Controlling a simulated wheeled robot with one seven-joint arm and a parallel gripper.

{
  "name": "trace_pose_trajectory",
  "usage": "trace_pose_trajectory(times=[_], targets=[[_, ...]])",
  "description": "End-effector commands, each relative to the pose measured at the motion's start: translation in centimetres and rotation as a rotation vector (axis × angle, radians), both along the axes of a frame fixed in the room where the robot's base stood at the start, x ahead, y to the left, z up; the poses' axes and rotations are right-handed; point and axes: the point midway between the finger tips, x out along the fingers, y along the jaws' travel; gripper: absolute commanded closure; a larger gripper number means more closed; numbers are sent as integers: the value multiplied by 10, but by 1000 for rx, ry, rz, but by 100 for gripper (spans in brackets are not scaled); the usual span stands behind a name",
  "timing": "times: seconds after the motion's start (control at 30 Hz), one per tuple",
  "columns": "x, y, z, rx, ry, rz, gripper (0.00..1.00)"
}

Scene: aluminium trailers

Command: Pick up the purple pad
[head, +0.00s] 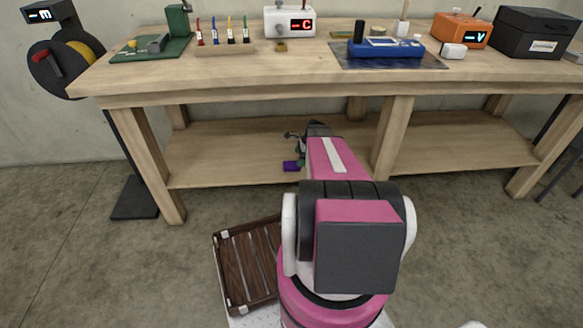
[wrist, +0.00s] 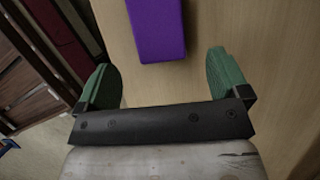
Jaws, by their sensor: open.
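The purple pad (head: 291,166) lies on the lower shelf of the wooden workbench, near the shelf's front edge. In the wrist view the purple pad (wrist: 157,28) is a long block at the top, ahead of my gripper and roughly between the lines of its two fingers. My gripper (wrist: 163,80) is open, with green fingertips apart and nothing between them. In the head view my gripper (head: 296,140) is small and close to the pad, partly hidden by my pink arm.
The wooden lower shelf (head: 230,150) is otherwise bare. The bench top (head: 230,75) overhangs it, with legs on both sides. A dark slatted wooden crate (head: 248,268) sits below at front left. Tools and devices, including a blue device (head: 386,48), stand on the bench top.

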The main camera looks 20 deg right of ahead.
Motion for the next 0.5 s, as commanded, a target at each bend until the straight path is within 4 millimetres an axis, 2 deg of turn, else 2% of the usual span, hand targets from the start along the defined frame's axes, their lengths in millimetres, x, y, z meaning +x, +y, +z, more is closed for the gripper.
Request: trace_pose_trajectory(times=[0.17, 0.4, 0.5], targets=[[2, 4, -12, 0, 0, 0, 6], [5, 17, -43, -1, 1, 1, 6], [6, 19, -48, -1, 0, 1, 6]])
